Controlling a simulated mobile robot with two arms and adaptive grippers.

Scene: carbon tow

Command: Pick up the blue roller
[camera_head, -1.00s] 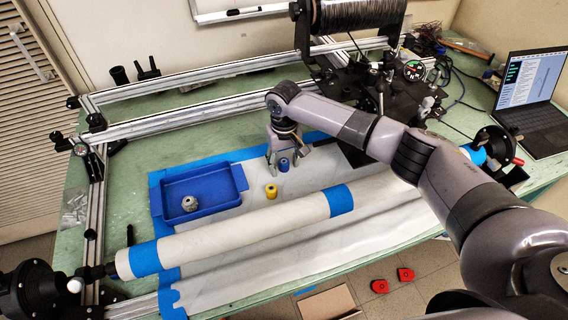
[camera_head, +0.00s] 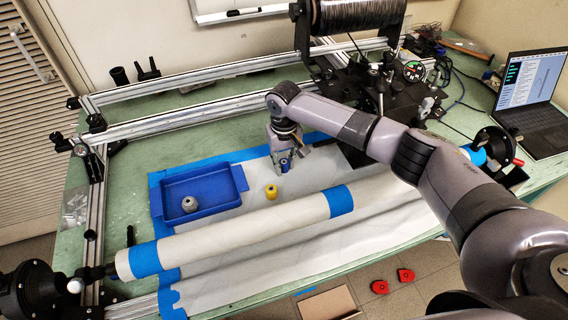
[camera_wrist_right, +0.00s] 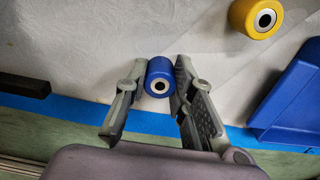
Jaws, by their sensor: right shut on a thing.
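The blue roller (camera_head: 284,165) stands upright on the white sheet, between the fingers of my right gripper (camera_head: 281,163). In the right wrist view the blue roller (camera_wrist_right: 159,78) shows its round end with a pale ring and dark hole. The fingers of my right gripper (camera_wrist_right: 160,86) are shut on it from both sides. The head view does not show clearly whether the roller touches the sheet. My left gripper is not in view.
A yellow roller (camera_head: 271,192) stands just in front of the gripper. A blue tray (camera_head: 165,213) to the left holds a grey roller (camera_head: 190,204). A long white roll (camera_head: 240,232) with blue bands lies in front. Metal rails (camera_head: 185,131) run behind.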

